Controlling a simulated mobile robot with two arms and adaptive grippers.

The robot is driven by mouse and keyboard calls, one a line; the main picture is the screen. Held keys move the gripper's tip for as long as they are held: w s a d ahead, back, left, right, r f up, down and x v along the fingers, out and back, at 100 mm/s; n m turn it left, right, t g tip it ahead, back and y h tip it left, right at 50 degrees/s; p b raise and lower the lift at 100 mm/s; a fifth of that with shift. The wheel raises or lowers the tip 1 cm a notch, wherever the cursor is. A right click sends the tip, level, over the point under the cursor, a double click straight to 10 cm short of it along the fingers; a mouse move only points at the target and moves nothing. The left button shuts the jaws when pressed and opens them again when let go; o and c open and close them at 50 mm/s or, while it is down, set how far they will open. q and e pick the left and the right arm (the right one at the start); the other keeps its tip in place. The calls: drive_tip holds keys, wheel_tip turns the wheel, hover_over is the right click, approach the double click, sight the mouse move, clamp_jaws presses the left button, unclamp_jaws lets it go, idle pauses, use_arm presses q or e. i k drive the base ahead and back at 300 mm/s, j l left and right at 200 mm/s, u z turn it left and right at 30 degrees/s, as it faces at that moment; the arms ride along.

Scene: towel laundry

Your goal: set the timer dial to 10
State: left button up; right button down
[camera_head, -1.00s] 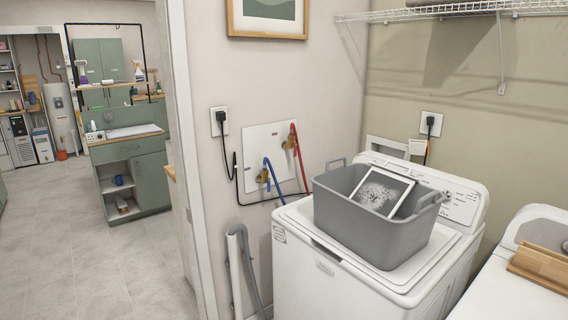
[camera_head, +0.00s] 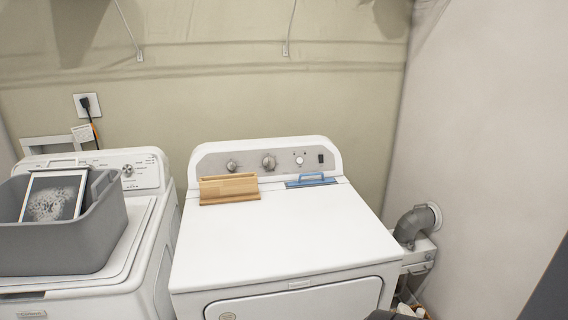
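The dryer (camera_head: 280,235) stands in the middle of the view, with a control panel along its back. The panel has a left grey dial (camera_head: 232,166), a second grey dial (camera_head: 269,162), a small white knob (camera_head: 299,160) and a dark switch (camera_head: 321,158). The washer (camera_head: 110,287) on the left has its own dial (camera_head: 128,171). I cannot tell which dial is the timer; markings are too small to read. Neither gripper can be made out. A dark shape is cut off at the bottom edge, too little to identify.
A wooden holder (camera_head: 229,189) and a blue-handled tool (camera_head: 311,181) lie at the back of the dryer top, before the panel. The rest of that top is clear. A grey basket (camera_head: 60,242) holding a framed picture (camera_head: 54,194) sits on the washer. A vent pipe (camera_head: 413,222) is at right.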

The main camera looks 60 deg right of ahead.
sight(269, 162)
drive_tip(key=z, duration=1.7)
drive_tip(key=i+j, duration=0.1)
